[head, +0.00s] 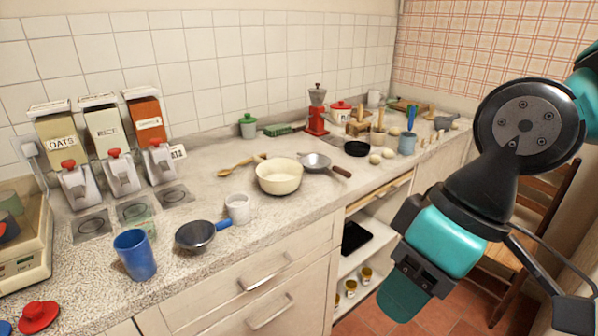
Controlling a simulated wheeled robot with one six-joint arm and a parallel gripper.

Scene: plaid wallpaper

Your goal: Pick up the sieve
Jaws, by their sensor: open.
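Two pan-shaped things could be the sieve. One is a grey round bowl with a brown handle (315,161), right of the cream bowl on the counter, its handle pointing to the front right. The other is a dark metallic bowl with a blue handle (195,236), nearer the front edge, its handle pointing right toward a white cup. Mesh cannot be made out in either. My gripper (405,283) hangs at the lower right, in front of the counter and apart from both. It is open, with nothing seen in it; its fingers are only partly visible.
The cream bowl (279,176), white cup (238,209) and blue cup (134,254) stand close to these. A red grinder (316,112) and dispensers (119,160) stand behind. An open shelf (372,262) is below the counter; a wooden chair (535,190) is behind my arm.

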